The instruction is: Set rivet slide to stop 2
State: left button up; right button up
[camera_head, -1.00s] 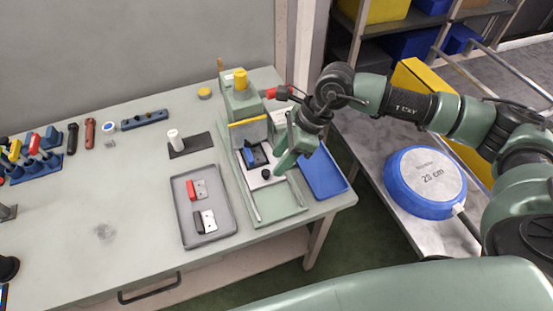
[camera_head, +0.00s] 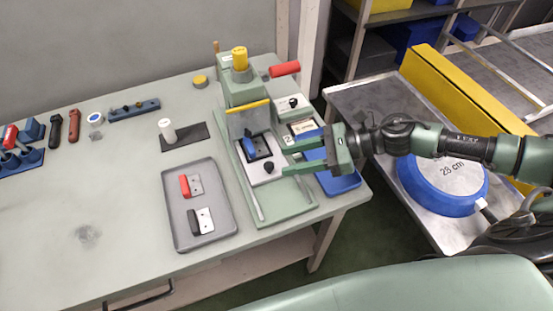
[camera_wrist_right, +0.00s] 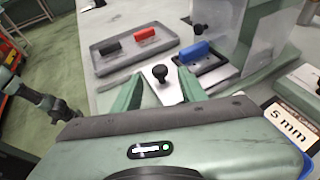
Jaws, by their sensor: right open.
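The rivet slide is a white plate (camera_head: 263,177) with a black knob (camera_head: 268,168) and a blue-handled piece (camera_head: 250,144) in a black holder. It lies in the green press fixture (camera_head: 290,205). My right gripper (camera_head: 284,160) is open and empty, coming in from the right with its fingertips just beside the knob. In the right wrist view the knob (camera_wrist_right: 160,75) shows between and slightly beyond the two fingertips (camera_wrist_right: 160,92). I cannot tell whether either finger touches it. The stop markings are not legible. My left gripper is not in view.
A grey tray (camera_head: 172,226) with a red-handled and a black-handled piece lies left of the fixture. A blue tray (camera_head: 345,183) lies right, partly under my gripper. A "5 mm" card (camera_wrist_right: 288,122) shows in the wrist view. A clear guard (camera_head: 248,118) and red-handled press (camera_head: 284,69) stand behind.

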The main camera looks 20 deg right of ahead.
aim_at(271, 164)
jog(key=shift+p+x, duration=0.5)
jog(key=shift+x, duration=1.65)
grip_shut()
